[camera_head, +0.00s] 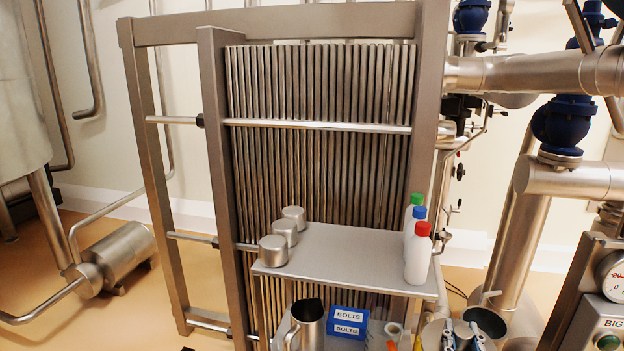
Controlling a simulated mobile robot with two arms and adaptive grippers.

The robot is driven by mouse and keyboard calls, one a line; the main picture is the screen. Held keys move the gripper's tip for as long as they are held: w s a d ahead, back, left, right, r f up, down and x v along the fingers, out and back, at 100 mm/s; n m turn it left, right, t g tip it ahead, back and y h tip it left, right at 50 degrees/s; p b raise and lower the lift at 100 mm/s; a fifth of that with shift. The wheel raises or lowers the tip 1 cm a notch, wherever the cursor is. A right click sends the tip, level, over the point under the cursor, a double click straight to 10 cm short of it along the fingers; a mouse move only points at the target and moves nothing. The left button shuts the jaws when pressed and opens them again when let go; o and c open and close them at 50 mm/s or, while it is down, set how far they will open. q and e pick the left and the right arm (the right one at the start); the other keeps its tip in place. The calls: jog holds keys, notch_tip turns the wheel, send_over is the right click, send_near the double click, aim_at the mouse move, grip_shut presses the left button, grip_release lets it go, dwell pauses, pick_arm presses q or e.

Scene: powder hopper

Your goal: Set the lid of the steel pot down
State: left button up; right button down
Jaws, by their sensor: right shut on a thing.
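My right gripper (462,334) shows at the bottom edge, right of the shelf unit, with blue and pale parts on its fingers. It is shut on a round grey steel piece, which looks like the lid (433,336); the fingers and the frame edge hide part of it. Just right of the gripper is a round steel vessel with a dark open top, which looks like the steel pot (503,334). I cannot tell the height of the lid above what lies below it. My left gripper is not in view.
A steel shelf (330,257) carries three steel canisters (284,232) at its left and three capped bottles (417,257) at its right. Its middle is clear. Below stand a steel jug (306,328) and blue bolts boxes (349,324). A control box (600,322) stands at right.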

pick_arm(q)
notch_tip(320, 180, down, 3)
jog(key=b, duration=0.3)
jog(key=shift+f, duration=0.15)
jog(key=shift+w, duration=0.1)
pick_arm(e)
jog(key=s+a+f+n+y, duration=0.3)
jog(key=s+a+f+y, duration=0.2)
jog(key=s+a, duration=0.2)
jog(key=shift+s+a+t, duration=0.3)
jog(key=shift+a, duration=0.35)
